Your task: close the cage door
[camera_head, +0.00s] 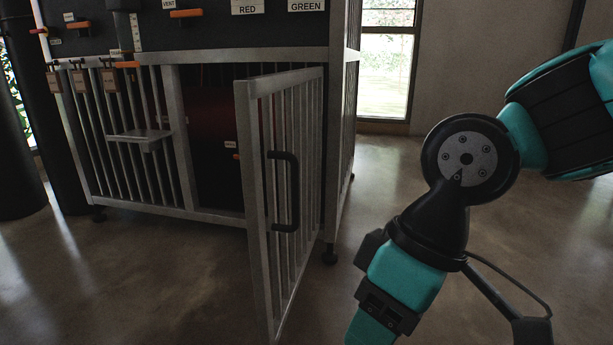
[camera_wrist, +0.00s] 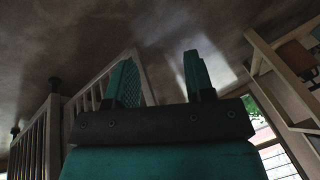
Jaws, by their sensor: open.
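The cage door (camera_head: 257,200) is a pale barred metal panel standing ajar. Its right side meets the cage (camera_head: 342,140) near the corner post, and its free left edge swings out towards me. A black handle (camera_head: 294,190) is on its outer face near that free edge. My gripper (camera_wrist: 160,68) is open in the wrist view, with nothing between its two teal fingers. It is below the frame in the head view, where my arm reaches down right of the door. Pale barred panels (camera_wrist: 96,98) show left of the fingers; I cannot tell which is the door.
A small shelf (camera_head: 140,136) juts from the cage's left front, and tags (camera_head: 82,80) hang above it. A dark red cylinder (camera_head: 215,115) shows inside the opening. Bare floor (camera_head: 370,190) lies right of the cage. A pale frame (camera_wrist: 270,75) stands right in the wrist view.

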